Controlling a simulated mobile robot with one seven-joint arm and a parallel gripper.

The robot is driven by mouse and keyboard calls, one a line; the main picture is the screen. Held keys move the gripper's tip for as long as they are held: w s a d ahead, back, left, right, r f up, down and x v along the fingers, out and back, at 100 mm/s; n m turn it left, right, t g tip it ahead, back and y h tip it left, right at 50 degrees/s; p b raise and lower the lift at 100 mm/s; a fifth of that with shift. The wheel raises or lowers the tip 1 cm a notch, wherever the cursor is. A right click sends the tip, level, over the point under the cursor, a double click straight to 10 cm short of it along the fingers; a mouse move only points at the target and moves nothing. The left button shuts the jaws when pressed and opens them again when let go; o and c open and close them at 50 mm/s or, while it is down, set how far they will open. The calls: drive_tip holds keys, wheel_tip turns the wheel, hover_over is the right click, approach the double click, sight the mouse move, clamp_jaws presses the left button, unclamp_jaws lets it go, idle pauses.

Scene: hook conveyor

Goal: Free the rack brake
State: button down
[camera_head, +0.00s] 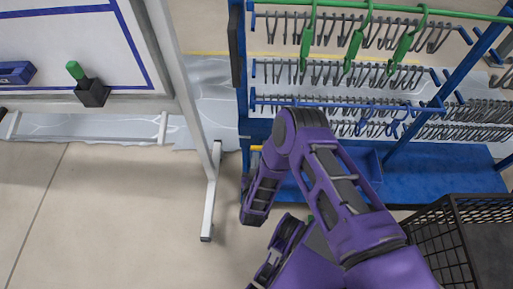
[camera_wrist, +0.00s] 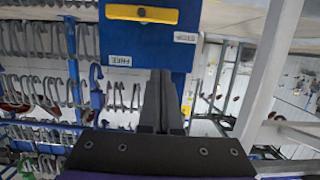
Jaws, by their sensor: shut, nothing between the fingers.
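The brake handle is a yellow bar (camera_wrist: 160,15) with a dark spot near its middle, on a blue panel (camera_wrist: 150,48) at the top of the wrist view. It lies nearly level in the picture, its right end above the STOP label (camera_wrist: 185,37). The FREE label (camera_wrist: 118,60) is lower left. My gripper (camera_wrist: 160,76) is shut and empty, its fingertips over the panel below the bar and apart from it in the picture. In the head view a bit of yellow (camera_head: 256,148) shows on the blue rack (camera_head: 242,90) beside my arm; my fingers are hidden there.
Rows of metal hooks (camera_head: 330,72) fill the rack, with green hangers (camera_head: 354,44) on its top rail. A black wire crate (camera_head: 455,235) stands at lower right. A white board frame (camera_head: 190,100) stands left of the rack. The floor at lower left is clear.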

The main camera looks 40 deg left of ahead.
drive_tip(key=b+x, duration=0.1)
drive_tip(key=x, duration=0.7)
drive_tip(key=shift+w+a+f+b, duration=0.15)
drive_tip(key=shift+w+f+b, duration=0.15)
drive_tip(key=shift+b, duration=0.05)
wheel_tip(320, 180, down, 3)
drive_tip(key=shift+s+r, duration=0.15)
drive_tip(key=shift+r, duration=0.1)
drive_tip(key=shift+f+b, duration=0.35)
drive_tip(key=shift+f, duration=0.1)
drive_tip(key=shift+f, duration=0.1)
